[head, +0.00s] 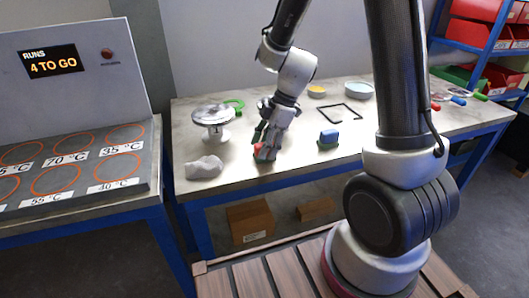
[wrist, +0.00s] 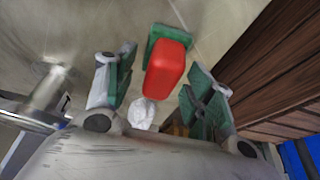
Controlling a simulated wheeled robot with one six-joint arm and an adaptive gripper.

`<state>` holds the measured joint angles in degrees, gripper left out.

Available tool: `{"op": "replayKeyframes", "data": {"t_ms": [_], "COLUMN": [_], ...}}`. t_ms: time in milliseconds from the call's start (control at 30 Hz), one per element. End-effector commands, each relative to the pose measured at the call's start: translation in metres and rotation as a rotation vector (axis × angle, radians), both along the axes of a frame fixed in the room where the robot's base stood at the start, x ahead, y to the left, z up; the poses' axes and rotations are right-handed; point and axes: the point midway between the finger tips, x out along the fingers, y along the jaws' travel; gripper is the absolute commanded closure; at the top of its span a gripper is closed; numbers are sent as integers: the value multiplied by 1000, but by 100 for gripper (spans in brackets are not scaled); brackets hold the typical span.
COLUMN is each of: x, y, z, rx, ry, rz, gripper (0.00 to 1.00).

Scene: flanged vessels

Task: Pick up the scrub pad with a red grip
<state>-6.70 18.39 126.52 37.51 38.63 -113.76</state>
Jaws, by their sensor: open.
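The scrub pad with a red grip (wrist: 167,68) lies on the table, its red block showing on a green pad (wrist: 158,38) in the wrist view. In the head view the red grip (head: 259,151) shows only partly, beside my fingers. My gripper (wrist: 160,90) is open, with one green-faced finger on each side of the red grip and visible gaps between. In the head view my gripper (head: 268,147) points down at the table's front part. A second scrub pad with a blue grip (head: 328,136) sits to the right on the table.
A silver flanged vessel (head: 213,117) stands left of my gripper, with a crumpled white cloth (head: 204,167) in front of it. The table's front edge is close.

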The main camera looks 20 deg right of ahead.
Motion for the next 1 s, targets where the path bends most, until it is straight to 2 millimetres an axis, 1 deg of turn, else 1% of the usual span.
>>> {"op": "replayKeyframes", "data": {"t_ms": [167, 200, 267, 400, 467, 767, 867, 1000], "x": [0, 0, 0, 0, 0, 0, 1, 1], "y": [0, 0, 0, 0, 0, 0, 0, 0], "z": [0, 0, 0, 0, 0, 3, 15, 44], "rx": [0, 0, 0, 0, 0, 0, 1, 1], "ry": [-1, -1, -1, -1, -1, -2, -5, -8], "rz": [0, 0, 0, 0, 0, -1, 0, 1], "gripper": [46, 50, 61, 86, 96, 96, 96, 96]}}
